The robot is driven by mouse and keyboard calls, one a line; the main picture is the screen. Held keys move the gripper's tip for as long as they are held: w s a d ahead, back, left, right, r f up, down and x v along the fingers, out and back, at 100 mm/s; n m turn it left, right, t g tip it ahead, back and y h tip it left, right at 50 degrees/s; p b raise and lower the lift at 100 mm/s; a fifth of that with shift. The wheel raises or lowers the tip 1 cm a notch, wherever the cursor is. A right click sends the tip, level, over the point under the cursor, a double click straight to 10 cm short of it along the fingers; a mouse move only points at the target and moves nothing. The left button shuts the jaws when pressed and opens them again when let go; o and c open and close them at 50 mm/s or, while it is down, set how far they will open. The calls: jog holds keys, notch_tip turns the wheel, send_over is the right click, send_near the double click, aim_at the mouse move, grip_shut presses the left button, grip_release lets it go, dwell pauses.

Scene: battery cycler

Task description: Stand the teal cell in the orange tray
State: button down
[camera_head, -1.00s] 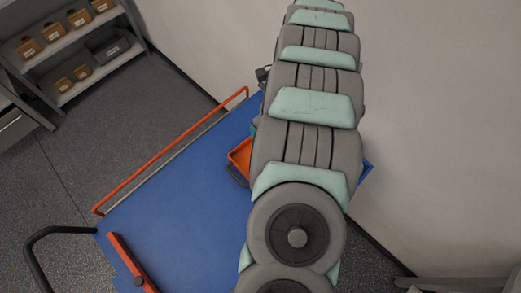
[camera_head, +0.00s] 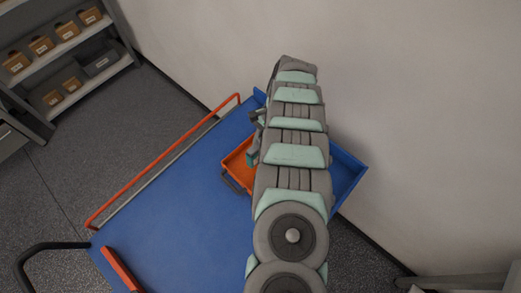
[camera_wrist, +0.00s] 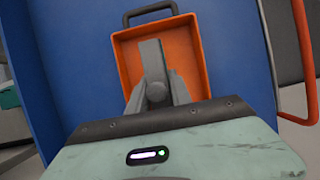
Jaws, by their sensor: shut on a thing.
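The orange tray (camera_head: 238,160) is on the blue cart top, partly covered by my arm in the head view. In the wrist view the orange tray (camera_wrist: 195,77) is straight ahead, with its floor visible around my gripper. My gripper (camera_wrist: 152,55) is shut on the teal cell and is over the tray in that view. The cell is mostly hidden behind the grey fingers there. A small teal patch (camera_head: 252,157) shows beside my arm over the tray in the head view, likely the cell. I cannot tell its height or whether it touches the tray.
The blue cart top (camera_head: 180,190) is clear to the left of the tray. An orange rail (camera_head: 165,160) runs along its left side, and an orange bar (camera_head: 121,268) lies near its front. A wall stands at the right, and shelves with boxes (camera_head: 62,35) stand at the upper left.

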jog(key=shift+f+b, duration=0.4)
jog(key=shift+f, duration=1.25)
jog(key=shift+f, duration=0.1)
jog(key=c, duration=1.2)
grip_release()
jog(key=shift+o, duration=0.2)
